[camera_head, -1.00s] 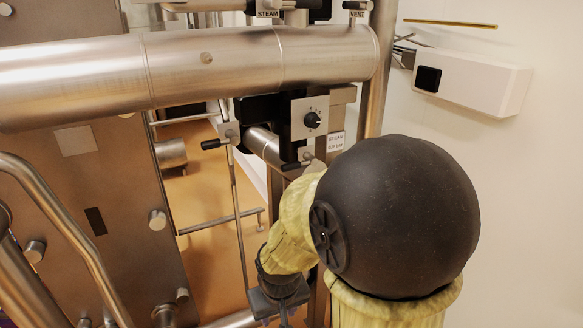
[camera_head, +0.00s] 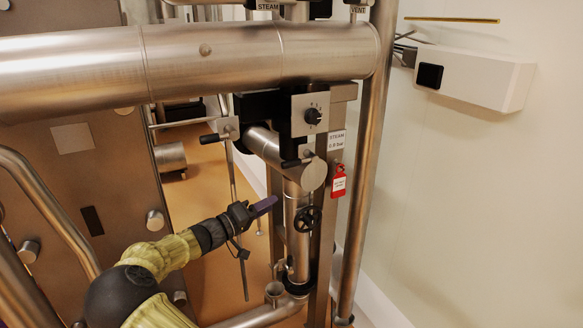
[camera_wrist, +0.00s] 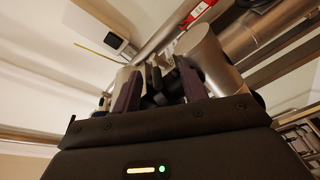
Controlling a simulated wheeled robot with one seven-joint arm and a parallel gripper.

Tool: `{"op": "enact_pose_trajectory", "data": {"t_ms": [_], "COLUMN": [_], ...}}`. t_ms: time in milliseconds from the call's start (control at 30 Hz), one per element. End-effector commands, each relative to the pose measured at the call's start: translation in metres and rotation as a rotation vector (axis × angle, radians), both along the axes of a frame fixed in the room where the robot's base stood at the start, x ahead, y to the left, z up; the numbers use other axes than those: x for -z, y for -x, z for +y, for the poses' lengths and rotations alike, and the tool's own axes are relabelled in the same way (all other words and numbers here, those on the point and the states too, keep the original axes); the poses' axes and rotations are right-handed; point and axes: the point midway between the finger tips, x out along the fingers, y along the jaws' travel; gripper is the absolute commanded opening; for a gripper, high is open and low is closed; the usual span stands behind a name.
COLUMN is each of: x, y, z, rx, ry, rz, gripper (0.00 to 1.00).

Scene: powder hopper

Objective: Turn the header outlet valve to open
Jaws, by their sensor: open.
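My gripper (camera_head: 264,206), with purple fingers, is left of a vertical steel pipe below the header; it is seen side-on there. In the wrist view my gripper (camera_wrist: 163,84) is open, and dark handle-like parts (camera_wrist: 156,74) show beyond and between its fingers; I cannot tell if they touch. A black handwheel (camera_head: 308,218) sits on the vertical pipe, right of my gripper. A black lever (camera_head: 291,163) lies at the capped end of the short header (camera_head: 312,174). No readable label tells which is the outlet valve.
A black knob (camera_head: 313,116) sits on a grey plate. Another black-tipped lever (camera_head: 210,138) is left of it. A large horizontal pipe (camera_head: 200,62) crosses above. Open floor shows behind my arm.

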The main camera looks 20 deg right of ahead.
Motion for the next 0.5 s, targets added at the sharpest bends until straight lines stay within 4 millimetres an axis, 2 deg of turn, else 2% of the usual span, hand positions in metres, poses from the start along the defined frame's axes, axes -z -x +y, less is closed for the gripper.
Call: {"op": "enact_pose_trajectory", "data": {"t_ms": [33, 167, 500], "x": [-0.009, -0.026, -0.028], "y": [-0.012, -0.025, -0.026], "z": [0.018, 0.041, 0.042], "rx": [-0.043, -0.100, -0.104], "ry": [0.069, 0.155, 0.160], "rz": [-0.040, -0.106, -0.114], "gripper": [0.43, 0.43, 0.43]}}
